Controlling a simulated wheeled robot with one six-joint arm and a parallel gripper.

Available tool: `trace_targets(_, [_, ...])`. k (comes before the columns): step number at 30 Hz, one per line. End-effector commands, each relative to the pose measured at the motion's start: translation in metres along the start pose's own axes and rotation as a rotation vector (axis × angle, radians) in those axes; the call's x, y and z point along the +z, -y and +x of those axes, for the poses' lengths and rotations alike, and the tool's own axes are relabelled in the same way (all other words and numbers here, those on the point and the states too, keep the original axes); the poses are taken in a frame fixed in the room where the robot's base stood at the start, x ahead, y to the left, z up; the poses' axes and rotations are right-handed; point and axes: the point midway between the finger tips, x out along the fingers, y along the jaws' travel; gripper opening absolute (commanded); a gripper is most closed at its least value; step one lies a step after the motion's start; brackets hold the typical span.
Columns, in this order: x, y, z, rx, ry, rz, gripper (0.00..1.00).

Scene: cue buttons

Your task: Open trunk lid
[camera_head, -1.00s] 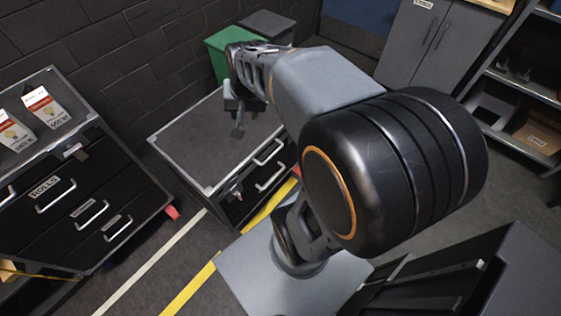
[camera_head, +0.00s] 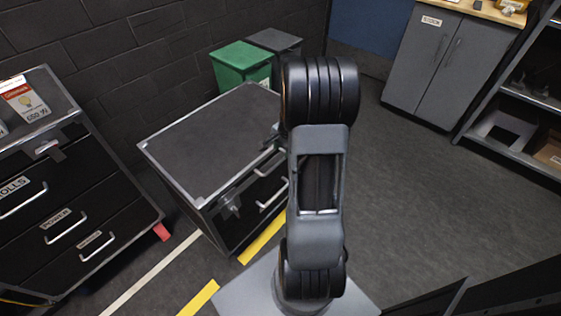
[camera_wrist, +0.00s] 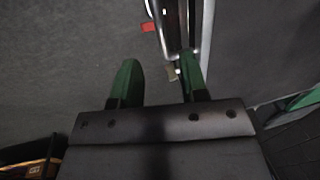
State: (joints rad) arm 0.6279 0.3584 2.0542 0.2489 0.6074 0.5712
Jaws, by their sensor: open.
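The trunk is a black case (camera_head: 241,222) with a flat dark grey lid (camera_head: 215,140) edged in metal; the lid lies shut. Its front carries a latch (camera_head: 230,207) and silver handles (camera_head: 272,196). My arm stands in front of its right end and hides most of my gripper in the head view. In the wrist view my gripper (camera_wrist: 158,78) is open, with two green fingers apart and nothing held between them. A metal-edged side of a case (camera_wrist: 206,35) runs close by the right finger; I cannot tell if they touch.
A drawer cabinet (camera_head: 85,215) stands left of the trunk. A green bin (camera_head: 241,66) and a grey bin (camera_head: 275,42) stand behind it. A grey cupboard (camera_head: 435,65) and shelves (camera_head: 520,110) are at the right. Floor (camera_head: 410,190) right of my arm is clear.

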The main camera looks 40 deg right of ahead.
Motion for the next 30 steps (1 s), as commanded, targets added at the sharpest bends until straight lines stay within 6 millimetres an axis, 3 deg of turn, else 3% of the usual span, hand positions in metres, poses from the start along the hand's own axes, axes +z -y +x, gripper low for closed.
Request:
trace_targets(1, [0.001,-0.001,0.013,0.002,0.002,-0.001,0.40])
trace_targets(6, [0.001,0.000,0.041,0.001,0.002,-0.003,0.40])
trace_targets(12, [0.000,0.000,0.062,0.000,0.000,-0.002,0.40])
trace_targets(27, [0.000,0.001,0.071,-0.001,-0.001,-0.003,0.40])
trace_targets(30, [0.000,0.001,0.071,-0.001,-0.001,-0.003,0.31])
